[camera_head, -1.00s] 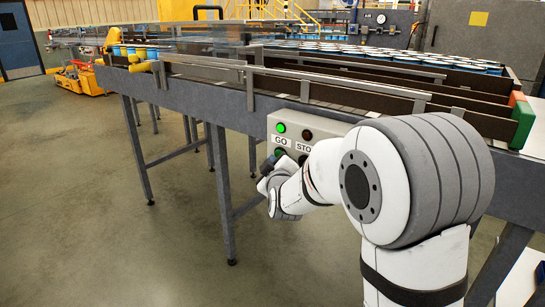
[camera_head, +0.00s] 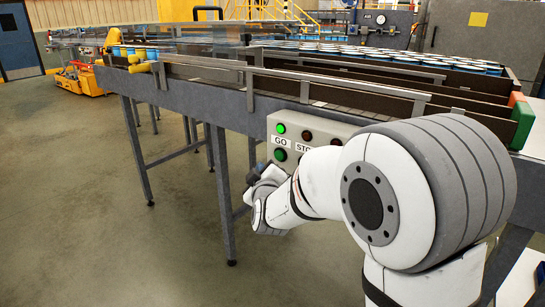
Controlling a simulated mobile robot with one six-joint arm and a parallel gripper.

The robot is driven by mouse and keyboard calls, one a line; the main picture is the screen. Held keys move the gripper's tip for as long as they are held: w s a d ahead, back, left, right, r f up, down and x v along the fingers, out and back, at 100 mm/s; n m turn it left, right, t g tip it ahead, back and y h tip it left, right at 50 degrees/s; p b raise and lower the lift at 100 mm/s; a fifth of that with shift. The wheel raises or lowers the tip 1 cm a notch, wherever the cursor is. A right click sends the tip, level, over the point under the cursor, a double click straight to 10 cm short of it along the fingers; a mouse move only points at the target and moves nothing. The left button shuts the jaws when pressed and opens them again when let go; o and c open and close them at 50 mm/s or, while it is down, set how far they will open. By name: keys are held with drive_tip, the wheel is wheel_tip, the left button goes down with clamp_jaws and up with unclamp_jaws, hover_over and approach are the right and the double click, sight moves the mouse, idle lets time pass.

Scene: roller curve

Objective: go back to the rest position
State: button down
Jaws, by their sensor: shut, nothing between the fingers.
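My arm reaches in from the right side of the head view, with its white and grey links in the foreground. My gripper (camera_head: 259,172) shows only as a small dark part past the wrist, below and left of the control box (camera_head: 343,129). It is shut and empty, and apart from the green GO button (camera_head: 281,155). The box has a lit green lamp (camera_head: 281,129) and a dark reddish lamp beside it. My arm hides the lower right of the box and part of the STOP label.
The conveyor (camera_head: 190,97) with grey rails runs across the view on dark legs (camera_head: 223,190). Blue-topped cans (camera_head: 340,50) stand in rows behind it. An orange machine (camera_head: 82,78) is at the far left. The floor (camera_head: 80,200) at left is clear.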

idle(0.4)
drive_tip(key=s+d+r+m+g+p, duration=0.3)
drive_tip(key=s+d+p, duration=0.3)
drive_tip(key=s, duration=0.5)
drive_tip(key=s+d+r+m+g+h+p, duration=0.1)
drive_tip(key=s+d+r+m+g+p, duration=0.3)
drive_tip(key=s, duration=0.7)
drive_tip(key=s+d+r+m+g+h+p, duration=0.1)
drive_tip(key=s+d+r+m+g+p, duration=0.2)
drive_tip(key=s+d+g+p, duration=0.4)
drive_tip(key=s+m+p, duration=0.1)
drive_tip(key=s, duration=0.3)
drive_tip(key=shift+d+r, duration=0.25)
drive_tip(key=shift+d, duration=0.1)
